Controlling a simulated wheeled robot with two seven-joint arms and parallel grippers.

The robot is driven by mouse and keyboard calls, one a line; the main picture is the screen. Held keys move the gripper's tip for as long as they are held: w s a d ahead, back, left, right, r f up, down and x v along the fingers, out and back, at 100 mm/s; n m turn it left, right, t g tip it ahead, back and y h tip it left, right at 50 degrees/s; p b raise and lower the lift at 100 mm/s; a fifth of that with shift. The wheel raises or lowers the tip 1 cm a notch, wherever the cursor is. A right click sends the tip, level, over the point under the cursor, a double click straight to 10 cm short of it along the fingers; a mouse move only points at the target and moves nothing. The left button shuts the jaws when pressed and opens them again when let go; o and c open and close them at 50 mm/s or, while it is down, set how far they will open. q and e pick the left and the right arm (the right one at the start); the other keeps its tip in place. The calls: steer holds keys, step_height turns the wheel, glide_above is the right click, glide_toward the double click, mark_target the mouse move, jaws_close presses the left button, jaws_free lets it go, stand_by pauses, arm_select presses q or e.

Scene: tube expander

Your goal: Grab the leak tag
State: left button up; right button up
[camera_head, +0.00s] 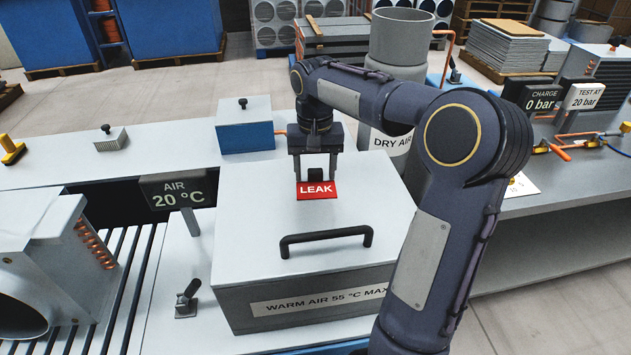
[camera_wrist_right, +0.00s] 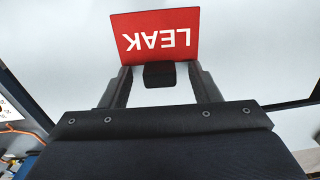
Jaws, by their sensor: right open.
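The leak tag (camera_head: 317,190) is a small red plate with white "LEAK" lettering. It is on the pale lid of the warm air box (camera_head: 240,205), behind the lid's dark handle. My right gripper (camera_head: 316,178) is open and points down, its two fingers at the tag's far edge in the head view. In the right wrist view the tag (camera_wrist_right: 155,36) appears upside down just beyond the fingertips (camera_wrist_right: 158,75), with a small dark block between the fingers. I cannot tell whether the fingers touch the tag. My left gripper is not in view.
The dark bar handle (camera_head: 327,240) rises from the lid in front of the tag. A grey "DRY AIR" cylinder (camera_head: 400,40) stands behind right, and a blue box (camera_head: 244,128) behind left. An "AIR 20 °C" sign (camera_head: 178,192) stands left of the box.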

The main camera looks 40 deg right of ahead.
steer(key=c, duration=1.1)
steer(key=shift+o, duration=0.2)
steer(key=shift+r, duration=0.1)
